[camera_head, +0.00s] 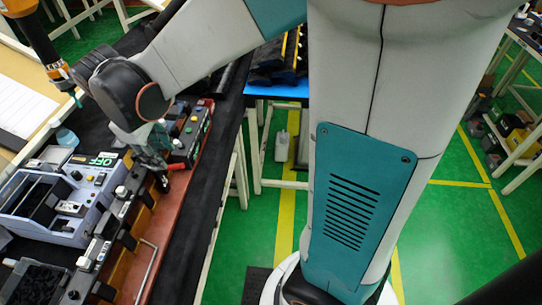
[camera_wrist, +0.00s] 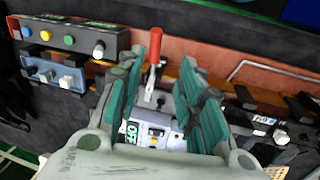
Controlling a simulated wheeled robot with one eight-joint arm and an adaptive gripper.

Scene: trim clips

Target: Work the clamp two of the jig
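A red-handled clamp (camera_wrist: 154,52) shows in the wrist view, its handle standing up in the picture between my gripper's fingers. My gripper (camera_wrist: 171,58) is open, with its green-padded fingers apart; the handle appears nearer the left finger, and I cannot tell whether they touch. In the head view my gripper (camera_head: 158,146) hangs over the jig's far end, and the red handle (camera_head: 181,165) shows beside it, partly hidden. The jig's reddish-brown base (camera_head: 181,195) runs along the table's edge. I see no number on the clamp.
A control box with coloured buttons (camera_wrist: 68,38) lies left of the clamp in the wrist view. A grey-blue fixture with trays (camera_head: 60,205) and an OFF display stands left in the head view. A metal bar handle (camera_head: 147,268) rises from the base. Green floor lies right.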

